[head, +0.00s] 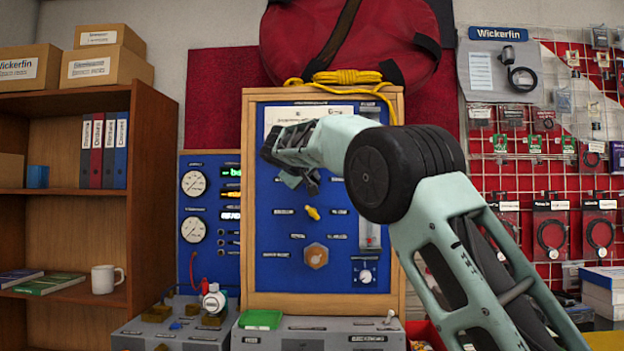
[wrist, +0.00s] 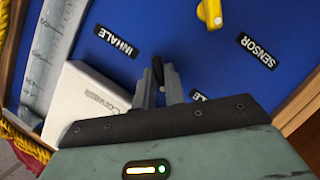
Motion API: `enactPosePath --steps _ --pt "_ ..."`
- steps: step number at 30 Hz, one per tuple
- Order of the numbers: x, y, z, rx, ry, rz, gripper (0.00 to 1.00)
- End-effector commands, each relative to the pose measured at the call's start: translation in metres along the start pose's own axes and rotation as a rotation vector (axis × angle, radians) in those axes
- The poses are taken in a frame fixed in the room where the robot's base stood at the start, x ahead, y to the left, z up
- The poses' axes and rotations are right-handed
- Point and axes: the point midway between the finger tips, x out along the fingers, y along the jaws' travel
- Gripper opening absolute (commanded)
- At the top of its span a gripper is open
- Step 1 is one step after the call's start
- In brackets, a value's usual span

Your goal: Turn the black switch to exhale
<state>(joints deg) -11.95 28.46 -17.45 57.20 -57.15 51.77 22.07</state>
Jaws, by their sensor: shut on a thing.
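The black switch (wrist: 158,68) shows as a small dark lever between my fingertips in the wrist view. My gripper (wrist: 159,90) is shut on it, in front of the blue panel (wrist: 175,32). The INHALE label (wrist: 117,41) is to the upper left of the switch. Another label (wrist: 200,95), partly hidden and ending in "LE", is to the lower right. I cannot tell which label the switch points to. In the head view my gripper (head: 303,180) is at the upper part of the wood-framed panel (head: 280,238) and hides the switch.
A yellow knob (wrist: 210,12) and a SENSOR label (wrist: 257,49) lie beyond the fingers in the wrist view. Yellow rope (head: 345,78) hangs over the panel's top edge. A gauge panel (head: 208,215) stands left.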

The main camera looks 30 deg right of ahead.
Motion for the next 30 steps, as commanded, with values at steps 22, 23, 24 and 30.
enactPosePath --steps 22,23,24,30 --pt "-0.001 0.0 0.0 -0.005 0.0 0.001 0.34" --pt "-0.001 -0.001 0.0 -0.004 0.001 0.001 0.34" --pt "-0.003 -0.001 0.0 -0.004 0.001 0.001 0.34" --pt "-0.031 -0.003 0.001 -0.003 0.005 -0.002 0.34"
